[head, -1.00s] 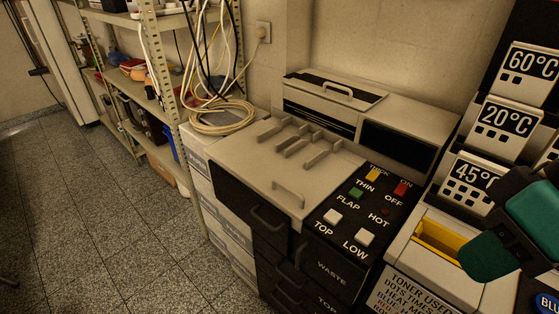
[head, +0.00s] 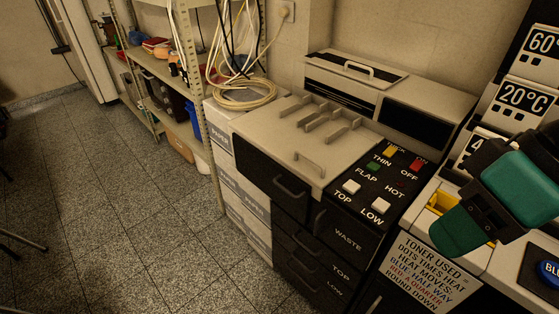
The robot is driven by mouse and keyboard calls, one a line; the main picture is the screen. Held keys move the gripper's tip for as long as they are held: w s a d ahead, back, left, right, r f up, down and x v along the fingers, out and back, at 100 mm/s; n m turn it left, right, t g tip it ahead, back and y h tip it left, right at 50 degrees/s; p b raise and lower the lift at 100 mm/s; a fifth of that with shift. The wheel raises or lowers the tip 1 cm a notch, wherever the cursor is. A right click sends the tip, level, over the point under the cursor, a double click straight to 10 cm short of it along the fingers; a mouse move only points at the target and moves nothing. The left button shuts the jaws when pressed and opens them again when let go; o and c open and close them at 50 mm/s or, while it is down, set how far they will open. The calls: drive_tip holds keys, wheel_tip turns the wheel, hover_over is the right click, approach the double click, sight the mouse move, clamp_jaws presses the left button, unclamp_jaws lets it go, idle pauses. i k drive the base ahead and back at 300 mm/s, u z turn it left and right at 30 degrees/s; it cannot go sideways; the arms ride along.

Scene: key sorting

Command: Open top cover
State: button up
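The copier-like machine has a flat cream top cover (head: 270,140) with a small handle (head: 310,162) near its front edge and several raised ribs; it looks shut. Behind it stands a raised cream rear unit with a lid (head: 340,70), also with a handle (head: 358,72), and this lid looks shut too. I cannot tell which one the task means. My green and black gripper (head: 460,230) is at the right, over the yellow-lined slot and right of the button panel, apart from both lids. Its fingertips are not clear, so I cannot tell whether it is open.
A black panel (head: 375,185) carries red, yellow, green and white buttons. Dark drawers with handles (head: 290,188) lie below. White temperature signs (head: 522,97) and a toner notice (head: 430,270) are at the right. A shelf, paper boxes (head: 228,165) and coiled cable (head: 240,97) stand left.

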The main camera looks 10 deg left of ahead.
sight(319, 149)
drive_tip(key=u, duration=0.85)
drive_tip(key=k, duration=1.15)
drive_tip(key=u, duration=1)
drive_tip(key=i, duration=0.7)
drive_tip(key=z, duration=0.7)
drive_tip(key=i, duration=1.15)
drive_tip(key=z, duration=1)
drive_tip(key=i, duration=0.3)
drive_tip(key=z, duration=0.2)
